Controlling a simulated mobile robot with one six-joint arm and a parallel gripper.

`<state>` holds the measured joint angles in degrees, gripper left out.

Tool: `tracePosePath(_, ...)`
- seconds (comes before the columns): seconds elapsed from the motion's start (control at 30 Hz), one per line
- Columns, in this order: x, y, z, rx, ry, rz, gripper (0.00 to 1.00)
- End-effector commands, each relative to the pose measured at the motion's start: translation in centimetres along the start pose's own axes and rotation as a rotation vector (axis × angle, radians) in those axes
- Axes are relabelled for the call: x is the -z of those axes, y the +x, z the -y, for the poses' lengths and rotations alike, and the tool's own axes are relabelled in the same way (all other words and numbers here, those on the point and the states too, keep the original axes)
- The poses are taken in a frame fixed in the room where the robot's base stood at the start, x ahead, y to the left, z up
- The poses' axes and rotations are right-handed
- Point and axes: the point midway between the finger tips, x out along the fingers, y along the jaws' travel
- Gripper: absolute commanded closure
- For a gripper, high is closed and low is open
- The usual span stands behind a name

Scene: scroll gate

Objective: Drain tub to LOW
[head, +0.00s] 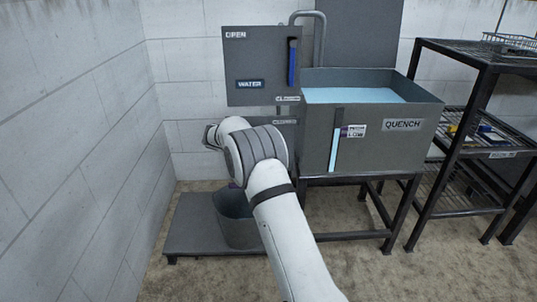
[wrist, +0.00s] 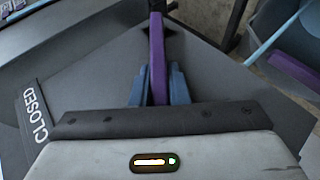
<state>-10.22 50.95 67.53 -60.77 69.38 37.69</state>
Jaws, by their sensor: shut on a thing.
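The grey tub marked QUENCH (head: 405,140) stands on a dark frame and holds pale blue water (head: 352,95). In the wrist view, my gripper (wrist: 156,88) is shut around a purple lever (wrist: 157,55) over a grey plate (wrist: 85,85). A CLOSED label (wrist: 36,118) lies left of the lever, apart from it. My arm hides the gripper and lever in the head view.
A grey bucket (head: 237,222) stands on a low platform (head: 190,225) under my arm. The WATER panel (head: 262,62) has a blue lever (head: 292,62) and an OPEN label (head: 235,34). A dark shelf rack (head: 470,60) stands at right; a white wall (head: 70,130) is at left.

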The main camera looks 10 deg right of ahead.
Motion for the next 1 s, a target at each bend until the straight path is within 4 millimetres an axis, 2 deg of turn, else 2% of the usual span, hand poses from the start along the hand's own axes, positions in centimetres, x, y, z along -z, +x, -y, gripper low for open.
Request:
tracePosePath(0.13, 0.21, -0.16, 0.74, -0.033, -0.015, -0.007, 1.00)
tracePosePath(0.67, 0.15, 0.02, 0.77, -0.058, -0.026, -0.005, 1.00)
tracePosePath(0.7, 0.15, 0.03, 0.76, -0.058, -0.026, -0.005, 0.85)
tracePosePath(0.93, 0.09, 0.17, 0.61, -0.060, -0.025, -0.002, 0.66)
tracePosePath(1.0, 0.08, 0.20, 0.57, -0.061, -0.025, -0.001, 0.64)
